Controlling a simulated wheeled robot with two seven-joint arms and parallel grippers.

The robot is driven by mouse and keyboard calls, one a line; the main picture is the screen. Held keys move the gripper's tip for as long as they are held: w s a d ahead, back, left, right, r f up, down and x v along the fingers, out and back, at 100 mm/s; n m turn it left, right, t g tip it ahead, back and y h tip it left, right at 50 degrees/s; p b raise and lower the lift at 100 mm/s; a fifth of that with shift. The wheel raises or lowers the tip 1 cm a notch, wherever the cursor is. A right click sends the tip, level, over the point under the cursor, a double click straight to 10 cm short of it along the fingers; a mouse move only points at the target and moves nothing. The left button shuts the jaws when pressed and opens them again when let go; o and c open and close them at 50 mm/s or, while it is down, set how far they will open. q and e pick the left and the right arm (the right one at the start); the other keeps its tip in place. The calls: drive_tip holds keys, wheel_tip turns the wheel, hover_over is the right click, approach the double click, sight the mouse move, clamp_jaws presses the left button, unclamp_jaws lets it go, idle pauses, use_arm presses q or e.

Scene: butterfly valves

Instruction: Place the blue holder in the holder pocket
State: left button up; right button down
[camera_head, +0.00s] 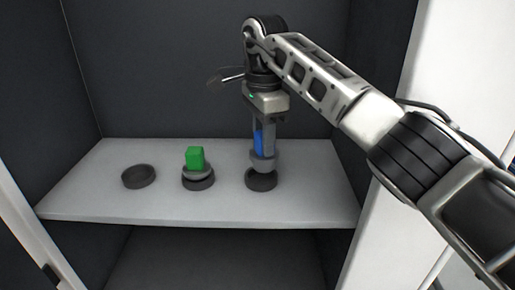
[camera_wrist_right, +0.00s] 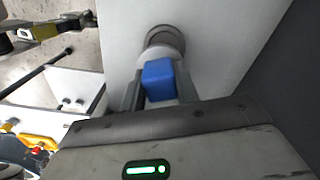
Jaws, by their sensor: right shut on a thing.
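The blue holder (camera_head: 258,142) is a blue block on a round grey base, upright between the fingers of my right gripper (camera_head: 263,150). My right gripper is shut on it from above. Its base is at or just above the rightmost dark round pocket (camera_head: 261,180); I cannot tell whether it is fully seated. In the right wrist view the blue block (camera_wrist_right: 158,80) sits between the two fingers, with the dark round pocket (camera_wrist_right: 165,38) behind it. My left gripper is not in view.
A green holder (camera_head: 196,159) stands in the middle pocket (camera_head: 199,183). The left pocket (camera_head: 139,176) is empty. All are on a light grey shelf (camera_head: 100,205) inside a dark cabinet, with side walls close by. The shelf front is clear.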

sight(261, 153)
drive_tip(key=shift+w+a+f, duration=0.15)
drive_tip(key=shift+f, duration=0.05)
drive_tip(key=f, duration=0.3)
drive_tip(key=shift+w+a+f, duration=0.1)
drive_tip(key=shift+w+a, duration=0.05)
drive_tip(key=shift+w, duration=0.15)
drive_tip(key=shift+s+f, duration=0.1)
drive_tip(key=shift+f, duration=0.05)
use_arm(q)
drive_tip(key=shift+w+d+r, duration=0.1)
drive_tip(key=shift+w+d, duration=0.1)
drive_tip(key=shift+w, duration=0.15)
use_arm(e)
drive_tip(key=shift+f, duration=0.15)
drive_tip(key=c, duration=1)
unclamp_jaws()
drive_tip(key=shift+c, duration=0.2)
